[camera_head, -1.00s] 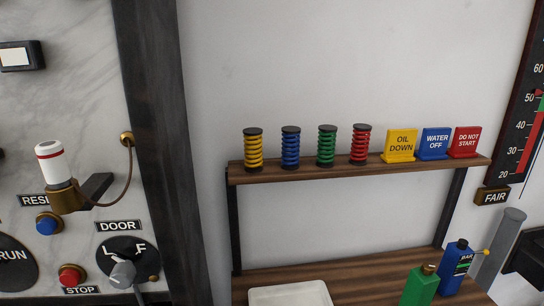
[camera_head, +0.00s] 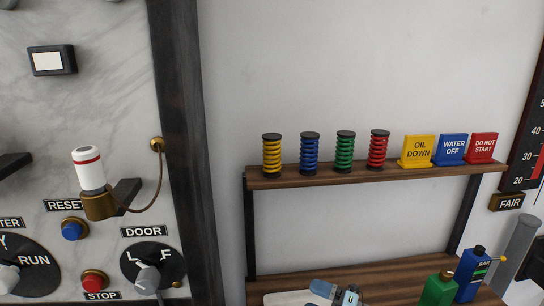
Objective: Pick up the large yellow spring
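The yellow spring (camera_head: 272,156) stands upright between dark end caps at the left end of the upper wooden shelf. It is apart from the blue spring to its right, and nothing touches or covers it. Only one yellow spring is in view. No gripper fingers show in the head view. Pale blue and grey parts at the bottom edge look like a piece of one of my arms, well below the spring; I cannot tell which arm.
Right of it on the upper shelf (camera_head: 345,177) stand a blue spring (camera_head: 310,155), a green spring (camera_head: 345,153), a red spring (camera_head: 378,151) and signs. The lower shelf holds a white tray (camera_head: 283,299), a green bottle (camera_head: 437,291) and a blue bottle (camera_head: 470,276). A dark post (camera_head: 187,150) rises at left.

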